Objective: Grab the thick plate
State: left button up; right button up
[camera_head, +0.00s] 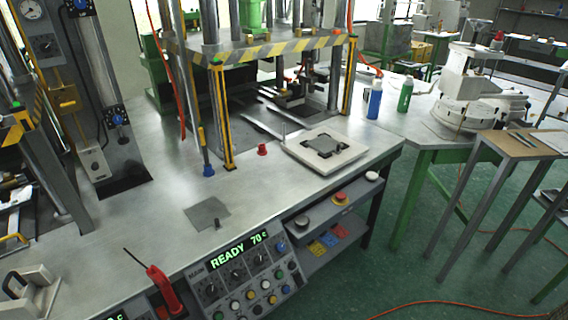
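A thick, pale square plate (292,151) lies flat on the right part of the metal workbench, near its right end. A grey square piece with dark corner parts (324,144) sits on top of it. A thin, flat grey square (207,213) lies apart from it, nearer the front edge of the bench, above the control panel. Which of these the task calls the thick plate is not marked; the pale one looks clearly thicker. Neither of my grippers shows in the head view.
A press with a striped yellow-black plate (255,52) stands behind the pale plate. A red knob (262,150) is left of it. A blue bottle (374,99) and green bottle (405,94) stand behind right. The control panel (250,275) is at the front. Bare bench lies between the squares.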

aim_at(325, 144)
jog(key=i+l+u, duration=0.15)
jog(key=l, duration=0.3)
jog(key=i+l+u, duration=0.15)
jog(key=l, duration=0.25)
jog(key=i+l+u, duration=0.2)
jog(key=l, duration=0.2)
jog(key=i+l+u, duration=0.2)
jog(key=l, duration=0.2)
jog(key=i+l+u, duration=0.35)
jog(key=i, duration=0.25)
